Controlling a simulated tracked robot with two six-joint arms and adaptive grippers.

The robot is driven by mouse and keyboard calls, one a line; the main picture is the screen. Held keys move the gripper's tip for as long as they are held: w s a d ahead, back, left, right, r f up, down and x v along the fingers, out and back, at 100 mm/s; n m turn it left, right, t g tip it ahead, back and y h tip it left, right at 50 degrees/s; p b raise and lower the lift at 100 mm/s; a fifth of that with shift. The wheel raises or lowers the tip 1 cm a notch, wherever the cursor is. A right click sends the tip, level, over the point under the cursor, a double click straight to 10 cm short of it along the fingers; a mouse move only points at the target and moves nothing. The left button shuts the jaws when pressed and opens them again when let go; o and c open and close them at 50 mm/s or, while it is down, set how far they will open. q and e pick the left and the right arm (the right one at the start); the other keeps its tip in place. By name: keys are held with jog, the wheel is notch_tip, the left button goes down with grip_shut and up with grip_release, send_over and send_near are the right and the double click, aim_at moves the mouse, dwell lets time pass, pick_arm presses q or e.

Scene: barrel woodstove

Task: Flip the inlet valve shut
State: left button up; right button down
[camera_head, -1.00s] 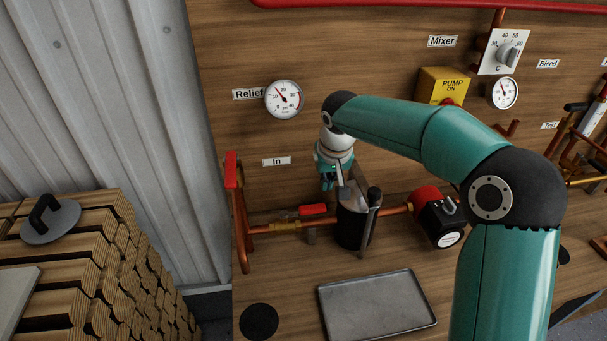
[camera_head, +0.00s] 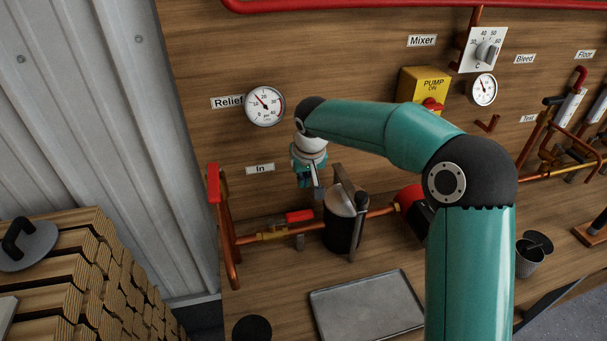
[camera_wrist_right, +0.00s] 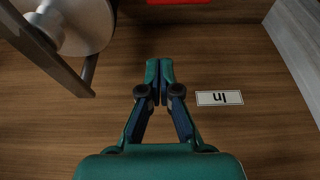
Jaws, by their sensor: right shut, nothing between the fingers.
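The inlet valve is a brass body (camera_head: 272,235) on the copper pipe, below the "In" label (camera_head: 260,169). Its red lever (camera_head: 299,216) lies flat, roughly along the pipe. In the wrist view the lever (camera_wrist_right: 178,2) shows only as a red strip at the top edge. My right gripper (camera_head: 318,194) is just above and right of the lever in the head view, apart from it as far as I can tell. In the wrist view its fingers (camera_wrist_right: 160,75) are together and empty, in front of the wooden board. My left gripper is out of view.
A vertical pipe with a red handle (camera_head: 213,183) stands to the left. A grey tray (camera_head: 368,308) lies below. My right arm covers part of the pump area.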

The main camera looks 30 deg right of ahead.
aim_at(290, 218)
notch_tip(290, 218, down, 6)
jog(key=s+p, duration=0.1)
jog(key=s, duration=0.1)
jog(key=shift+a+r, duration=0.15)
jog(key=shift+a, duration=0.05)
